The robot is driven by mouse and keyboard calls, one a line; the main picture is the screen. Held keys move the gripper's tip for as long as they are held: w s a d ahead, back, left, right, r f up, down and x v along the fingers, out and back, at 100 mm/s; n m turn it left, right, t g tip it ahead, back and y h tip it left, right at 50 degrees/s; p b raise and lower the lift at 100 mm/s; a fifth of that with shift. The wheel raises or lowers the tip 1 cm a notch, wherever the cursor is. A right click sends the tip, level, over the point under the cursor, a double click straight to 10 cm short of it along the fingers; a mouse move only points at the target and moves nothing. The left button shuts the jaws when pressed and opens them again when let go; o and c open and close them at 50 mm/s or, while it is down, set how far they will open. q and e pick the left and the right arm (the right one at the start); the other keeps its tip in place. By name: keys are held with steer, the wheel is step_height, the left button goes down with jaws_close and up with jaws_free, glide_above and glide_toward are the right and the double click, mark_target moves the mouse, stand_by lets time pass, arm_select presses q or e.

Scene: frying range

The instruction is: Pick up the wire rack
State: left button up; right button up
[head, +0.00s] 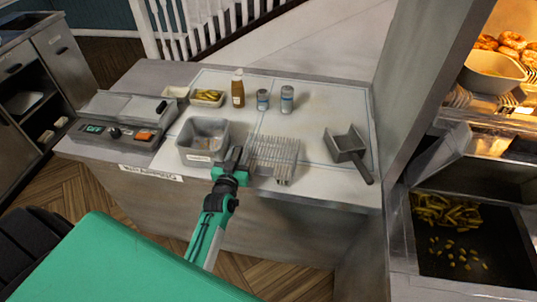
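The wire rack (277,150) is a pale grid of thin bars lying on the white counter top, right of the grey bin. My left gripper (240,157) is at the rack's left end, over the counter between the rack and the bin. Its dark fingers overlap the rack's near left edge in the picture. I cannot tell whether they touch it or whether they are open or closed. My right gripper is not in view.
A grey plastic bin (203,141) stands close left of the gripper. A scoop (346,146) lies at the right. A sauce bottle (238,90), two shakers (287,99) and a tub of pickles (207,97) stand behind. A heat sealer-like machine (118,121) sits at the left.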

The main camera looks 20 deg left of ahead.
arm_select(q)
jaws_close()
stand_by(1.3)
